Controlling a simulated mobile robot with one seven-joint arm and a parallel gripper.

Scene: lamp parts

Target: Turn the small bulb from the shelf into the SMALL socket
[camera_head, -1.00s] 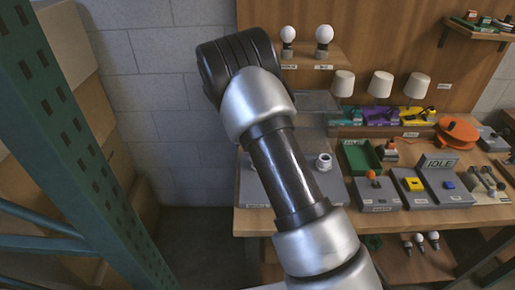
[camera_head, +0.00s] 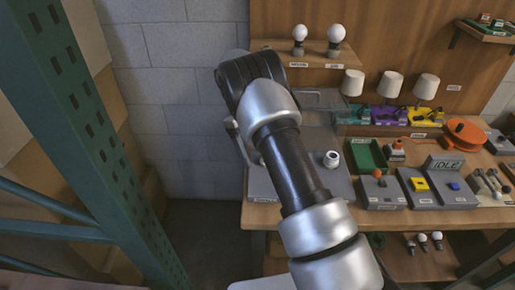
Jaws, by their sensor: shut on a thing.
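My arm crosses the middle of the view, and its far end bends down behind the forearm. My gripper is hidden there, so I cannot see its fingers or anything in them. I do not see the small bulb. A wooden shelf (camera_head: 275,46) holds two white round bulbs, one (camera_head: 299,33) on the left and a slightly larger one (camera_head: 336,34) on the right, each upright on a grey holder. A white socket (camera_head: 331,159) stands on a grey board (camera_head: 342,185) on the bench, right of my forearm. The small socket cannot be made out; my arm covers part of the board.
Right of the board stand a green tray (camera_head: 367,156), several lamps with white shades (camera_head: 391,85), an orange reel (camera_head: 465,133) and a control box marked IDLE (camera_head: 446,190). A green metal upright (camera_head: 85,130) rises at left.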

